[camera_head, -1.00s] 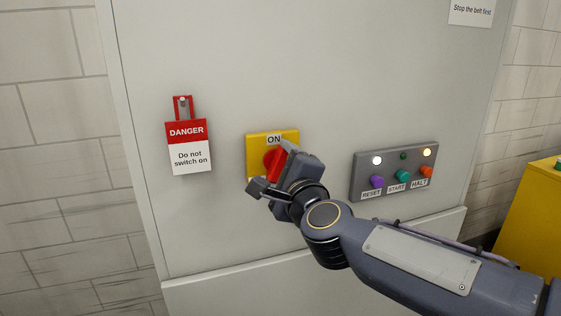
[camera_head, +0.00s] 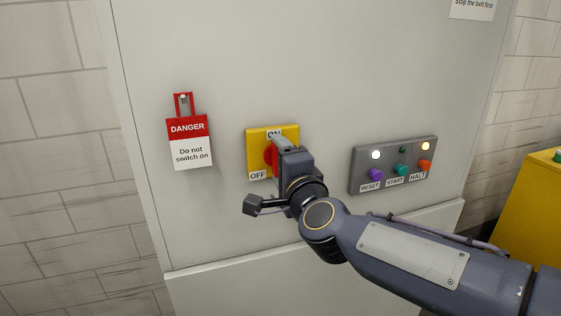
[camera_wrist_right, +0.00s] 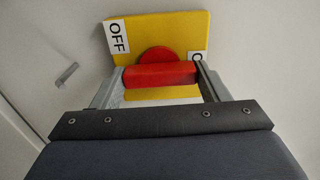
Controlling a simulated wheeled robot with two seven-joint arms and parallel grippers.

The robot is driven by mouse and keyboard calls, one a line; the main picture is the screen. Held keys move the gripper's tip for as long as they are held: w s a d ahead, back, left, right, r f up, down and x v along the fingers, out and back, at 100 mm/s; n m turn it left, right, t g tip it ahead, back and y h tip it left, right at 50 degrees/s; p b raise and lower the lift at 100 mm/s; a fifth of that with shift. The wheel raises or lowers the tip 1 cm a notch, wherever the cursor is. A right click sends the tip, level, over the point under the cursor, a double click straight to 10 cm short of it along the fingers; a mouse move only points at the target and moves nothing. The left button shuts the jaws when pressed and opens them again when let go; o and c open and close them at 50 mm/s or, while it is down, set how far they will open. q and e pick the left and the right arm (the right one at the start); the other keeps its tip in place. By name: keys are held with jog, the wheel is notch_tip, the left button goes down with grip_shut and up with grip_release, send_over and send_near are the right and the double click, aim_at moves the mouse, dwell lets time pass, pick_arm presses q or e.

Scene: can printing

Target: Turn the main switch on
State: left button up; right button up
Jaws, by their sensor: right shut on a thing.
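The main switch is a yellow plate (camera_head: 252,142) with a red handle (camera_head: 270,156) on a pale cabinet front. An OFF label is at the plate's lower left and a partly covered ON label at its top. My right gripper (camera_head: 282,148) is at the switch, covering its right part. In the right wrist view the red handle (camera_wrist_right: 160,75) lies between the two fingers (camera_wrist_right: 158,85), which are shut on it. There the OFF label is left of the handle, and the other label is partly hidden by the right finger. My left gripper is not in view.
A red and white danger tag (camera_head: 189,143) reading "Do not switch on" hangs left of the switch. A grey button box (camera_head: 393,164) with RESET, START and HALT is to the right; its white and orange lamps are lit. A yellow cabinet (camera_head: 535,215) stands at the far right.

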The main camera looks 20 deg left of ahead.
jog(key=o, duration=1)
jog(key=b+v, duration=0.1)
jog(key=v, duration=0.6)
jog(key=shift+s+d, duration=0.2)
jog(key=shift+s, duration=0.15)
